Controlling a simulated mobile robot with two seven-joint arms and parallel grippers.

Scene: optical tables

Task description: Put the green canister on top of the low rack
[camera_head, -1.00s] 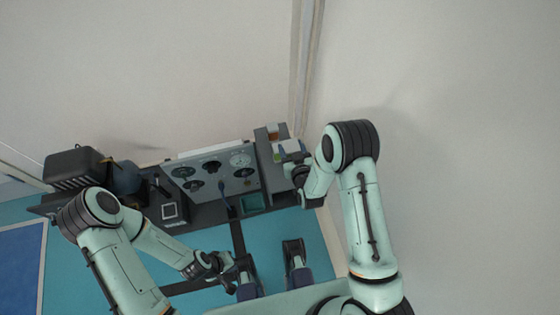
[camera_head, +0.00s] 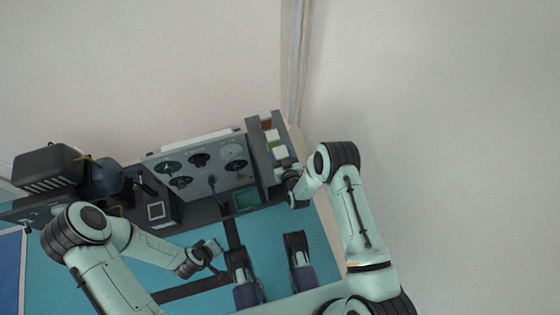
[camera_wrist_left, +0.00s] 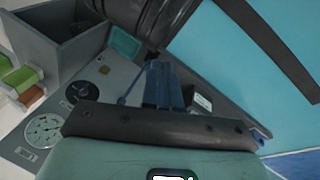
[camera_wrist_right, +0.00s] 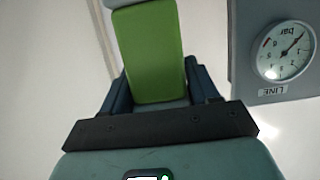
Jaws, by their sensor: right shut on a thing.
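The green canister (camera_head: 272,135) shows over the grey rack (camera_head: 258,165) at the right end of the bench, with a pale end towards my right gripper (camera_head: 283,166). In the right wrist view the green canister (camera_wrist_right: 150,52) lies between the two fingers, and the right gripper (camera_wrist_right: 160,90) is shut on it. I cannot tell whether it touches the rack's top. The left wrist view shows green and pale parts (camera_wrist_left: 22,76) beside the rack wall (camera_wrist_left: 65,62). My left gripper (camera_head: 213,248) is empty, over the teal floor; its fingers (camera_wrist_left: 163,86) look closed together.
A brown item (camera_head: 266,122) sits at the rack's far end. A panel with several dials (camera_head: 205,165) stands left of the rack, with a teal tray (camera_head: 246,199) in front. A dark box (camera_head: 45,168) is at far left. Walls rise behind and to the right.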

